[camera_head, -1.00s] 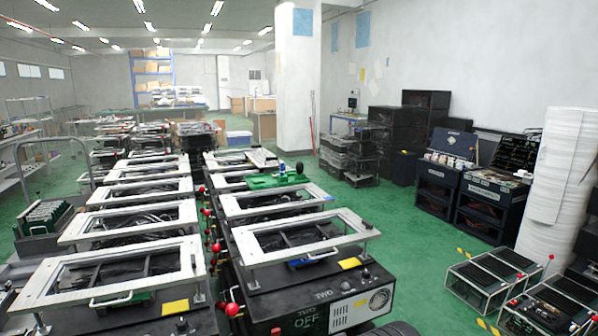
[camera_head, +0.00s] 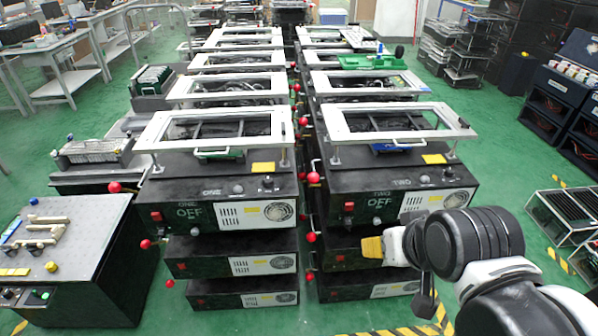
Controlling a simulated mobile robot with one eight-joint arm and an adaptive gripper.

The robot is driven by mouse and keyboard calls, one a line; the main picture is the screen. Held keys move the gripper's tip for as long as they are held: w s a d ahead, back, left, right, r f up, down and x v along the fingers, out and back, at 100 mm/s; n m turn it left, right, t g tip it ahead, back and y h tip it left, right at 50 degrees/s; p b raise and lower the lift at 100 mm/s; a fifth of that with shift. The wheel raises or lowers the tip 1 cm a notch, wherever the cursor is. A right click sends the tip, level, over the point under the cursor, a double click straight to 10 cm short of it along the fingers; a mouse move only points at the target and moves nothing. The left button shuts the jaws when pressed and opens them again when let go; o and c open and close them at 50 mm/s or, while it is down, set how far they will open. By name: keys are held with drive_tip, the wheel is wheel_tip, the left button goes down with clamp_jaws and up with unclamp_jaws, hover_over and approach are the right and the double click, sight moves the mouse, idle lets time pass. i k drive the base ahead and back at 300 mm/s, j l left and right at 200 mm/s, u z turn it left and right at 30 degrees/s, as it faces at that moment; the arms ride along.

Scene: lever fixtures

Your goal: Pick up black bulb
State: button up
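I cannot pick out a black bulb with certainty. A small black knob (camera_head: 448,172) stands on the top of the unit marked TWO, at its right. A similar black knob (camera_head: 268,183) stands on the unit marked ONE. My gripper (camera_head: 382,247) is at the lower right, in front of the lower boxes under TWO, below and left of TWO's knob. A yellow piece shows at its end; I cannot tell whether it is part of the gripper. The fingers are too unclear to tell open from shut.
Two rows of black fixtures with white frames (camera_head: 215,127) stand close together, with red ball levers (camera_head: 313,178) between them. A dark bench (camera_head: 75,258) with small parts is at the left. Wire-topped boxes (camera_head: 570,215) stand at the right. Green floor is clear between.

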sight(399, 51)
drive_tip(key=i+l+z, duration=0.2)
drive_tip(key=l+z, duration=0.25)
drive_tip(key=i+l+z, duration=0.3)
drive_tip(key=z, duration=0.15)
drive_tip(key=i+l+z, duration=0.2)
drive_tip(key=z, duration=0.25)
drive_tip(key=i+l+z, duration=0.4)
drive_tip(key=i+z, duration=0.8)
drive_tip(key=i+j+u, duration=0.2)
drive_tip(key=u, duration=0.2)
drive_tip(key=i+u, duration=0.85)
drive_tip(key=i+l+u, duration=0.1)
drive_tip(key=i+u, duration=0.15)
drive_tip(key=u, duration=0.2)
drive_tip(key=i+l+u, duration=0.25)
drive_tip(key=u, duration=0.15)
